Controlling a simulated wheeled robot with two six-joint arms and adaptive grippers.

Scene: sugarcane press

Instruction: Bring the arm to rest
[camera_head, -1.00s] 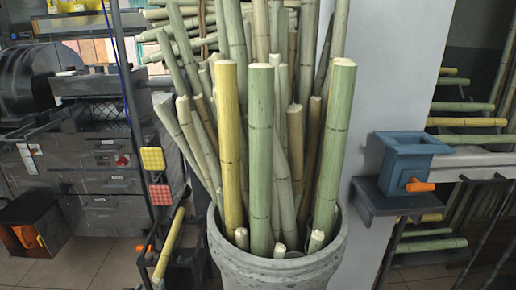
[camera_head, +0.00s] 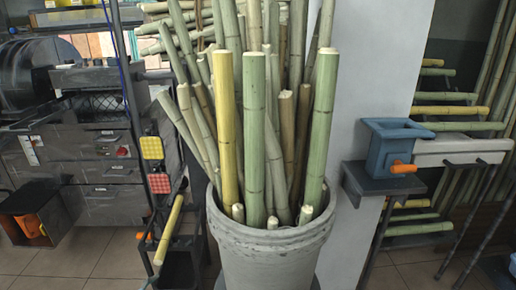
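Neither of my grippers can be made out in the head view. A grey bucket (camera_head: 268,262) stands in the middle, full of upright and leaning cane stalks. A yellow stalk (camera_head: 226,125) and a thick green stalk (camera_head: 255,130) stand at its front. Another green stalk (camera_head: 320,125) leans at its right.
A dark machine (camera_head: 75,160) stands at the left, with a black and orange box (camera_head: 38,222) on the floor. A narrow rack with yellow and red pads (camera_head: 152,148) stands left of the bucket. A blue hopper (camera_head: 393,145) with an orange handle juts out at the right.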

